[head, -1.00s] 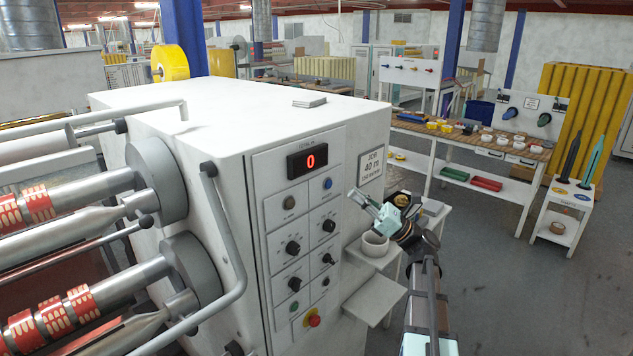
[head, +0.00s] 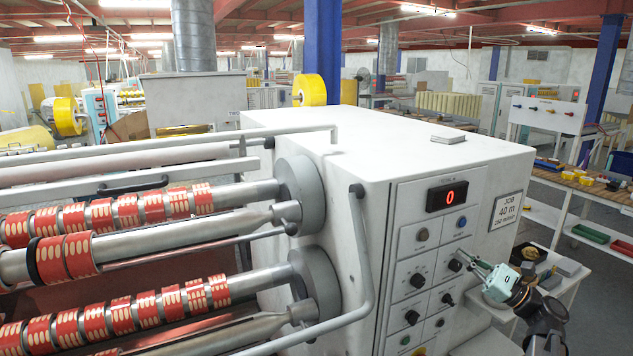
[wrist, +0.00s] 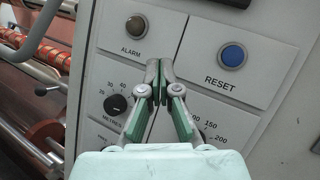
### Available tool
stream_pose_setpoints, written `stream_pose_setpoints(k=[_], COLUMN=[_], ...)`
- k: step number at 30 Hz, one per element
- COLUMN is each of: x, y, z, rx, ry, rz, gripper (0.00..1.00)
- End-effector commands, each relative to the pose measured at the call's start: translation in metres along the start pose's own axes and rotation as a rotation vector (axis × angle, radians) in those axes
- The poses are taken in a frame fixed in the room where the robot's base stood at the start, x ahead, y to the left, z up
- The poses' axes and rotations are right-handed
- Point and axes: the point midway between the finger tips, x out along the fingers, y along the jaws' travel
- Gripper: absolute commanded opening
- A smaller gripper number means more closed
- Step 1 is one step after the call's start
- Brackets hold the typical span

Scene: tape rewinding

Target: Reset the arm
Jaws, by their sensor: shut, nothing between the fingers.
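My gripper (head: 472,264) is shut and empty in front of the machine's control panel, at its right side in the head view. In the wrist view my gripper (wrist: 160,68) points at the panel, with its fingertips below and between the ALARM button (wrist: 136,26) and the blue RESET button (wrist: 233,54). The blue button also shows in the head view (head: 461,222), above the fingertips. The red display (head: 447,196) above the panel reads 0. I cannot tell whether the fingertips touch the panel.
The white machine (head: 300,128) carries rollers with red tape rolls (head: 130,210) at left. A curved grey handrail (head: 362,270) runs along its front. A workbench (head: 600,190) with bins stands at the far right. A small side shelf (head: 560,268) lies behind my gripper.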

Motion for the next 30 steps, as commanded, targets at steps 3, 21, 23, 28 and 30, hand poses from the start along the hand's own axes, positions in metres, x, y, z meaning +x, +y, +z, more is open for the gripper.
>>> stream_pose_setpoints(k=[3,21,23,28,30], x=[-0.006,-0.117,-0.136,-0.194,-0.218], y=[0.015,0.250,0.282,0.375,0.410], z=[-0.037,-0.323,-0.342,-0.381,-0.389], rx=[-0.116,-0.579,-0.606,-0.659,-0.669], ry=[0.138,0.775,0.792,0.779,0.749], rz=[0.027,0.820,0.945,1.324,1.475], gripper=[0.00,0.00,0.00,0.00,0.00])
